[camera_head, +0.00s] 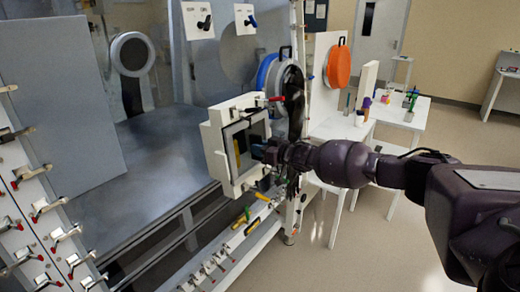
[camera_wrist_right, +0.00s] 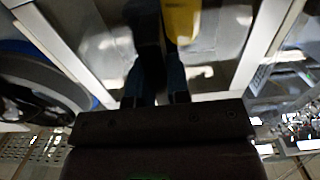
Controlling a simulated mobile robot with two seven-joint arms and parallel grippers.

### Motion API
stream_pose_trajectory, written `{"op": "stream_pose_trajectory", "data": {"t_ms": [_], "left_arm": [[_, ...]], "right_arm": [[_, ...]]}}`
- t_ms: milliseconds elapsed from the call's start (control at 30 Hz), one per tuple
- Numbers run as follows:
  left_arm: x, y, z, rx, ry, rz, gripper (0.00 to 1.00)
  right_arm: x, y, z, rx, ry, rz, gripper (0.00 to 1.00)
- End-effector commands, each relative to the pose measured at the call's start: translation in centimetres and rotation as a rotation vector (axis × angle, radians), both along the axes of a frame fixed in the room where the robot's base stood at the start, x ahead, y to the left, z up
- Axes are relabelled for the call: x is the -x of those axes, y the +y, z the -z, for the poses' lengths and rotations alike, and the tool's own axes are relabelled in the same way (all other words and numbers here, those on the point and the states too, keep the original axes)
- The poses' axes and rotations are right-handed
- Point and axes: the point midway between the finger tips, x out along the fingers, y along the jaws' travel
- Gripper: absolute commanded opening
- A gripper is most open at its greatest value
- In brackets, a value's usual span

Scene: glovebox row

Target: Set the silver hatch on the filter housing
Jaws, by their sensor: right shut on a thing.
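The filter housing (camera_head: 214,143) is a white square frame near the middle of the head view, and its pale edge shows in the right wrist view (camera_wrist_right: 262,35). The silver hatch (camera_head: 258,129) is a grey panel at the housing's opening; its shiny face fills the upper middle of the right wrist view (camera_wrist_right: 215,55). A yellow piece (camera_wrist_right: 182,20) shows in front of that face. My right gripper (camera_head: 268,152) is at the hatch, shut on a dark part that appears to be its handle. I cannot tell whether the hatch sits flush. My left gripper is out of view.
A round blue-rimmed port (camera_head: 266,72) and an orange disc (camera_head: 338,67) stand behind the housing. A rail with small clamps (camera_head: 238,240) runs below it. A white table (camera_head: 395,113) with small items is at the back right. Open floor (camera_head: 350,250) lies in front.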

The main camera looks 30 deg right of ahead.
Motion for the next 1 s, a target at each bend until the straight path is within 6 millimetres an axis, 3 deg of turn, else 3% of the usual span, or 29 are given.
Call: {"op": "stream_pose_trajectory", "data": {"t_ms": [700, 733, 800, 900, 1000], "left_arm": [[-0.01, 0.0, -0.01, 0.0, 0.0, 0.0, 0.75], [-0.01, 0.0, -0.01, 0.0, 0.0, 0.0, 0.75], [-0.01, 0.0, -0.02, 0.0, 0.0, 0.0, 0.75], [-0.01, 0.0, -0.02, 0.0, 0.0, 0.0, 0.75], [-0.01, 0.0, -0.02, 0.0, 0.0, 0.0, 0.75]], "right_arm": [[-0.44, 0.22, -0.16, -0.001, -0.004, -0.001, 0.0], [-0.43, 0.21, -0.16, 0.0, -0.003, -0.001, 0.2], [-0.42, 0.19, -0.14, 0.0, -0.003, -0.001, 0.31], [-0.4, 0.19, -0.08, -0.001, -0.002, -0.001, 0.46], [-0.38, 0.17, -0.04, 0.0, -0.001, -0.001, 0.47]]}}
